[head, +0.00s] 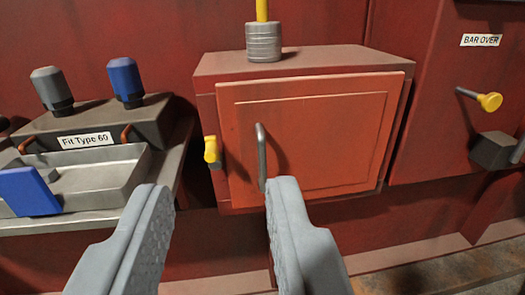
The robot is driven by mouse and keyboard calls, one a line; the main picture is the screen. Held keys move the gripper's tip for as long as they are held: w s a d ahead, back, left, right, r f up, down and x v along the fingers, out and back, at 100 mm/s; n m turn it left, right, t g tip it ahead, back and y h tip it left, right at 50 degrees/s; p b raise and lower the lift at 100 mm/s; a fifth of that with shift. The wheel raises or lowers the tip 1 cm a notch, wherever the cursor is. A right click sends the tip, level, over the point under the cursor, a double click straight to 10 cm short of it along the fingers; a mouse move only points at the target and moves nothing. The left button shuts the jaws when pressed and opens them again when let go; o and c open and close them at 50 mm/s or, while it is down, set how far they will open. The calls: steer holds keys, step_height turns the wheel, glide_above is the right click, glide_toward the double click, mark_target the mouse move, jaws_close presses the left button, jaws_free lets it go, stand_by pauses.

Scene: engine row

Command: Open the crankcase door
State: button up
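The crankcase door (325,140) is an orange-red panel on the front of a red box. It looks shut or nearly flush with the box. A grey vertical bar handle (261,158) stands on its left side. A yellow latch-like knob (211,149) sits just left of the door's edge. My gripper (220,188) is open and empty, its two grey fingers spread below and in front of the door. The right finger's tip overlaps the handle's lower end in the picture; I cannot tell whether they touch.
At left, a metal tray (125,178) holds a blue block (28,191), with grey and blue knobs (125,80) behind it on a unit labelled "Fit Type 60". At right, a yellow-ended lever (489,101) sticks out below a "BAR OVER" label (481,40). A yellow rod in a grey collar (263,42) tops the box.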

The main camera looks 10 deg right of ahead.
steer(key=w+f+h, duration=0.1)
steer(key=w+f, duration=0.8)
steer(key=m+h, duration=0.1)
steer(key=h, duration=0.1)
glide_toward(262, 158)
steer(key=w, duration=0.3)
steer(key=w+d, duration=0.1)
steer(key=w, duration=0.3)
steer(key=w+d, duration=0.1)
steer(key=w, duration=0.2)
steer(key=shift+w, duration=0.3)
steer(key=shift+c, duration=0.4)
jaws_close()
